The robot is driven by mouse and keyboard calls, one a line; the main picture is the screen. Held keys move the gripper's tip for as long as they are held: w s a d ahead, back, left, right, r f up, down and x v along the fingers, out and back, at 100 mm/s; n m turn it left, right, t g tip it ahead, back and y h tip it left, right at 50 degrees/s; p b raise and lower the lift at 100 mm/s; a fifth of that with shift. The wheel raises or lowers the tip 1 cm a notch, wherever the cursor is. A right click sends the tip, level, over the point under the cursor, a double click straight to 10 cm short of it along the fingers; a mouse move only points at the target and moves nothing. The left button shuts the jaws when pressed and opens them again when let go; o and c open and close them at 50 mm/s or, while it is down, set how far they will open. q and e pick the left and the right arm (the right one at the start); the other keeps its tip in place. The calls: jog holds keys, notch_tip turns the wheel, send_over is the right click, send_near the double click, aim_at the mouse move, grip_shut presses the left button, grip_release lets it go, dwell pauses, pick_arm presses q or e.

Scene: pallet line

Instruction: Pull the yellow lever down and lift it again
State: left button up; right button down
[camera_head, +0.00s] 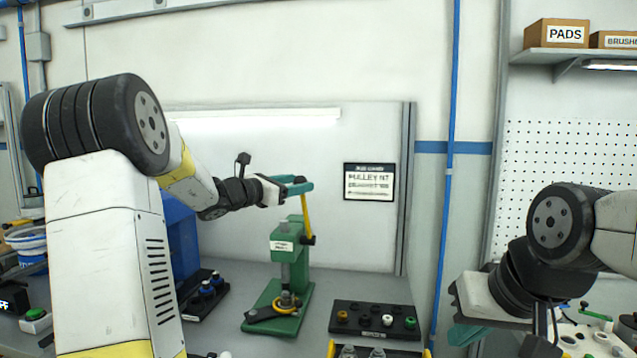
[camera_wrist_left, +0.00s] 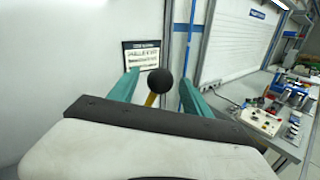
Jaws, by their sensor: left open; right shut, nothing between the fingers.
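The yellow lever (camera_head: 306,213) stands nearly upright on the side of a green press (camera_head: 286,238), its top behind my left gripper's fingers in the head view. In the left wrist view the lever (camera_wrist_left: 151,99) ends in a black ball knob (camera_wrist_left: 160,81). My left gripper (camera_head: 298,185) is open at the lever's top. Its teal fingers stand on either side of the knob, with a visible gap to each. My right gripper (camera_head: 466,334) is shut and empty, low at the right, well away from the press.
A black tray (camera_head: 375,335) with several small knobs lies right of the press. Another dark tray (camera_head: 204,308) with blue-topped parts and a blue box (camera_head: 181,240) stand left. A framed sign (camera_head: 368,182) hangs on the panel behind.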

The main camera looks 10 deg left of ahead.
pick_arm(q)
jog(key=x, duration=0.5)
jog(key=shift+c, duration=0.3)
grip_shut()
dwell(1.1)
